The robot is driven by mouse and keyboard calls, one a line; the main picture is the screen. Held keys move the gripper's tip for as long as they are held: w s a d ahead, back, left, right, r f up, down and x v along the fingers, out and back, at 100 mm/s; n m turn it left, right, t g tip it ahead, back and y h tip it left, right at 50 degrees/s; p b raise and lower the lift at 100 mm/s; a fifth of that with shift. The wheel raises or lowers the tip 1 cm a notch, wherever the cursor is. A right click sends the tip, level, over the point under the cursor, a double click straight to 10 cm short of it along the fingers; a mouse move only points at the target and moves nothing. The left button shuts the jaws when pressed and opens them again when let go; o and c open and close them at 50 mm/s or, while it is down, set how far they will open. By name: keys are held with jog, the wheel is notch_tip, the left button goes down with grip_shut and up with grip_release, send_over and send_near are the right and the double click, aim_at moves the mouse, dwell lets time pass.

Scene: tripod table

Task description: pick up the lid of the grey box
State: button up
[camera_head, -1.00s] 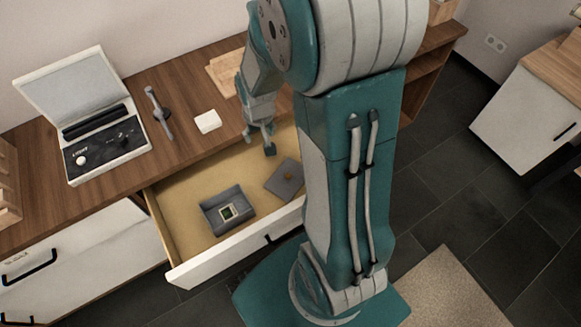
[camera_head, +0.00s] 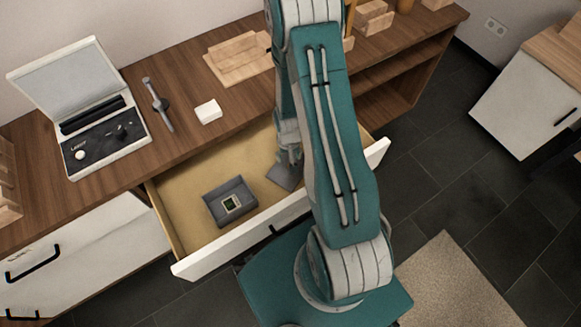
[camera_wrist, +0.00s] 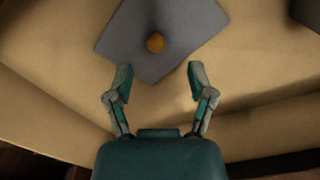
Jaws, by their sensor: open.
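The grey lid (camera_head: 283,177) lies flat in the open drawer, to the right of the grey box (camera_head: 229,204). In the wrist view the lid (camera_wrist: 128,38) is a grey square with a small round orange-brown knob (camera_wrist: 155,42) near its middle. The box is open, and a small item with a dark green face (camera_head: 231,204) sits in it. My gripper (camera_head: 293,158) is low over the drawer by the lid, partly hidden by my arm in the head view. In the wrist view my gripper (camera_wrist: 158,82) is open and empty, its fingertips near the lid's lower corner, with the knob beyond them.
The drawer's white front (camera_head: 232,241) bounds the space on the near side. The wooden worktop (camera_head: 185,140) behind holds an open case (camera_head: 100,140), a dark tool (camera_head: 157,103), a white block (camera_head: 208,111) and wooden boards (camera_head: 238,60). The drawer floor around the lid is largely clear.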

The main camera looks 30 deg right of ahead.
jog(key=shift+s+d+f, duration=0.1)
jog(key=shift+f, duration=1.35)
jog(key=shift+d+f, duration=0.1)
jog(key=shift+f, duration=1.35)
jog(key=shift+s, duration=0.1)
grip_shut()
